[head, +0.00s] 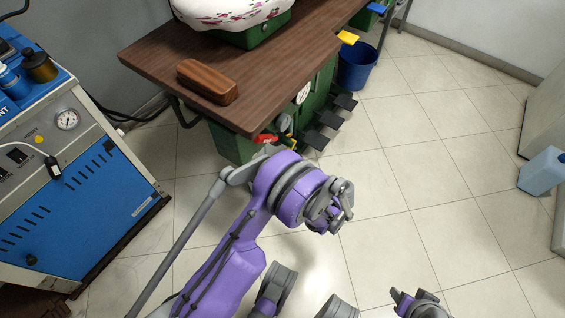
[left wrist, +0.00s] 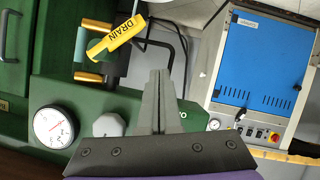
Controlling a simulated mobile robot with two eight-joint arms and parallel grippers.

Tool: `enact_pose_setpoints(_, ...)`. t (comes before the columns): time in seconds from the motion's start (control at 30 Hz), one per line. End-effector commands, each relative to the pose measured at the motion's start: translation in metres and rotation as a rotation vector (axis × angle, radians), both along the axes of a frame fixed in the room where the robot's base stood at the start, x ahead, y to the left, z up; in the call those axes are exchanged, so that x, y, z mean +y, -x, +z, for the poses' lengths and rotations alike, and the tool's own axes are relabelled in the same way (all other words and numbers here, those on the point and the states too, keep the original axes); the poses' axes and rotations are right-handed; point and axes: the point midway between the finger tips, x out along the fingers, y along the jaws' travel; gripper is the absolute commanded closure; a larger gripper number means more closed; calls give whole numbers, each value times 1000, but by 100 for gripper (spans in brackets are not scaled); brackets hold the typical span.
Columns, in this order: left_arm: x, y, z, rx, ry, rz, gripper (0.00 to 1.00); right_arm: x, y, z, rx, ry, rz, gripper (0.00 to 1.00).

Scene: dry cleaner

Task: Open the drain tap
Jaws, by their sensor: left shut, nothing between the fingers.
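In the left wrist view the drain tap has a yellow lever (left wrist: 117,38) marked DRAIN, set on the green machine (left wrist: 55,92). Brass-coloured parts show beside it. My left gripper (left wrist: 159,72) is shut and empty. Its fingertips appear to the right of and below the lever, apart from it in the picture. In the head view my purple left arm reaches up to the front of the green machine, below the wooden top. Small red and yellow parts show there, and my wrist partly blocks the area. Part of my right arm shows at the bottom edge; its fingers are unclear.
A pressure gauge (left wrist: 54,127) sits on the green machine. A wooden top (head: 225,60) with a brown block (head: 207,81) overhangs the tap area. A blue machine (head: 75,215) stands at left. Dark pedals (head: 328,118) and a blue bucket (head: 358,67) are at right. The tiled floor is open.

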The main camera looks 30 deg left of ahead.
Motion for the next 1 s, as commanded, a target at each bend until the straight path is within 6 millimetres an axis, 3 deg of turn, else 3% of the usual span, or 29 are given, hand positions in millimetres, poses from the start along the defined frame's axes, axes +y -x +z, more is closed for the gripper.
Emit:
enact_pose_setpoints(0.1, -19, 8, 8, 0, 0, -2, 100, 0, 1, 5, -1, 0, 0, 50)
enact_pose_setpoints(0.3, -34, 15, 12, 0, 0, -1, 100, 0, 2, 8, -2, 0, 0, 50)
enact_pose_setpoints(1.0, -34, 16, 16, 22, 8, -8, 100, 0, 2, 8, -2, 0, 0, 50)
